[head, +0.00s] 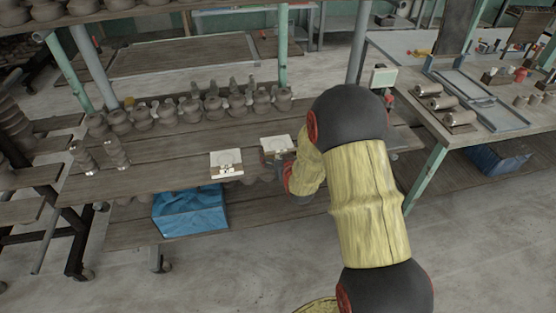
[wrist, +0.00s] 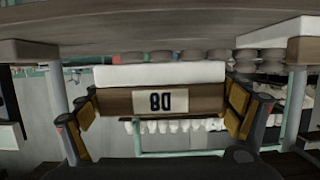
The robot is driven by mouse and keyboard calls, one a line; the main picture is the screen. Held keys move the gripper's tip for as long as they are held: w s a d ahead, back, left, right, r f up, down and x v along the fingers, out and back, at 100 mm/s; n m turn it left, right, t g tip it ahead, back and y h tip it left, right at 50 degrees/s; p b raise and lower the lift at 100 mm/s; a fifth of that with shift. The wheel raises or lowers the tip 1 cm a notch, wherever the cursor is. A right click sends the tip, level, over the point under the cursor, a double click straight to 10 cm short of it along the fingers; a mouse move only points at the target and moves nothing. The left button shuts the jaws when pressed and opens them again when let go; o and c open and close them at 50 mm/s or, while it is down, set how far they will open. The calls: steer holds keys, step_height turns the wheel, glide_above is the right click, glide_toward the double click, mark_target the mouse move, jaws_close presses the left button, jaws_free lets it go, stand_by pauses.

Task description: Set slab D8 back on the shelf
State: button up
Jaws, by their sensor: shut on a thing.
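Slab D8 (wrist: 180,75) is a pale slab with a brown wooden part. Its label (wrist: 160,102) reads D8 and appears upside down in the wrist view. My gripper (wrist: 161,108) is shut on its two sides, with yellow pads against the brown part. In the head view the pale slab (head: 275,143) shows at the shelf (head: 160,168), just beyond my gripper (head: 284,163), which is partly hidden by my arm. I cannot tell whether the slab touches the shelf boards.
Another pale labelled slab (head: 226,158) lies on the shelf to the left. Several clay pots (head: 195,108) stand behind, and two stacks (head: 117,152) stand at the left. A blue bundle (head: 190,210) is on the lower shelf. A table (head: 430,125) stands at the right.

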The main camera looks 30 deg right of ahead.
steer(key=shift+w+a+f, duration=0.1)
steer(key=shift+w+f, duration=0.5)
steer(key=shift+f, duration=0.05)
steer(key=shift+f+b, duration=0.95)
steer(key=shift+f, duration=0.4)
steer(key=shift+f, duration=0.2)
steer(key=o, duration=1.4)
steer(key=shift+s, duration=0.1)
